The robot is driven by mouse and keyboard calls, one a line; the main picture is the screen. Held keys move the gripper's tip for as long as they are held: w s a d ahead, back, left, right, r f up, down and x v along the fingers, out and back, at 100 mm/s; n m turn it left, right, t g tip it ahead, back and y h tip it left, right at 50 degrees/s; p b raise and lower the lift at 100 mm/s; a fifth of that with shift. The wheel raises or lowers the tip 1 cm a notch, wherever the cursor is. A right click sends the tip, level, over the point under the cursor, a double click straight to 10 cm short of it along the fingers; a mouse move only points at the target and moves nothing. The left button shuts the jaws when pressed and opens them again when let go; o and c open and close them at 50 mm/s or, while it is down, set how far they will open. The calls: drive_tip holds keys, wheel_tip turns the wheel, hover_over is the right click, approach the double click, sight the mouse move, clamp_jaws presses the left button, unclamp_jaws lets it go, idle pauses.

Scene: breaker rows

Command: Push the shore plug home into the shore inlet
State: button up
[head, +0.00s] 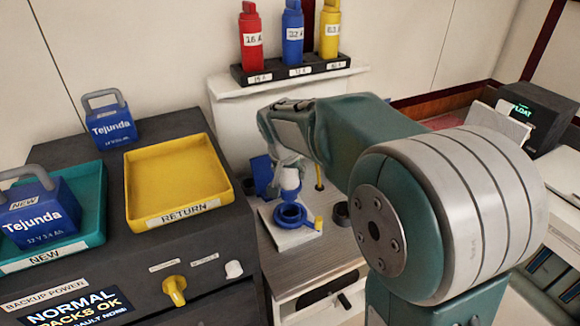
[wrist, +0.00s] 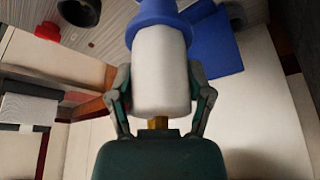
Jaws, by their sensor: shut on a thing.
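The shore plug is a white cylinder (head: 290,178) held by my gripper (head: 287,163), pointing down over the shore inlet. In the wrist view my gripper's fingers (wrist: 163,98) close on both sides of the white plug body (wrist: 160,65), with a blue collar (wrist: 160,12) at its far end. The shore inlet is a blue ring (head: 291,216) on a pale plate. The plug's lower end is at or just above the ring's mouth; I cannot tell how deep it sits. A yellow piece (head: 318,222) stands at the ring's right.
A blue flap (head: 263,176) stands behind the inlet, left of the plug. A dark round socket (head: 341,212) is to the right. The yellow return tray (head: 180,218) is on the cabinet at left. Red, blue and yellow plugs (head: 292,32) stand in the rack behind.

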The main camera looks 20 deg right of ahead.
sight(290, 199)
drive_tip(key=shift+f, duration=0.7)
drive_tip(key=shift+d+f, duration=0.2)
drive_tip(key=shift+f, duration=0.95)
drive_tip(key=shift+a+f, duration=0.1)
drive_tip(key=shift+f, duration=0.05)
drive_tip(key=shift+f, duration=2.3)
drive_tip(key=o, duration=1.3)
drive_tip(key=shift+s, duration=0.1)
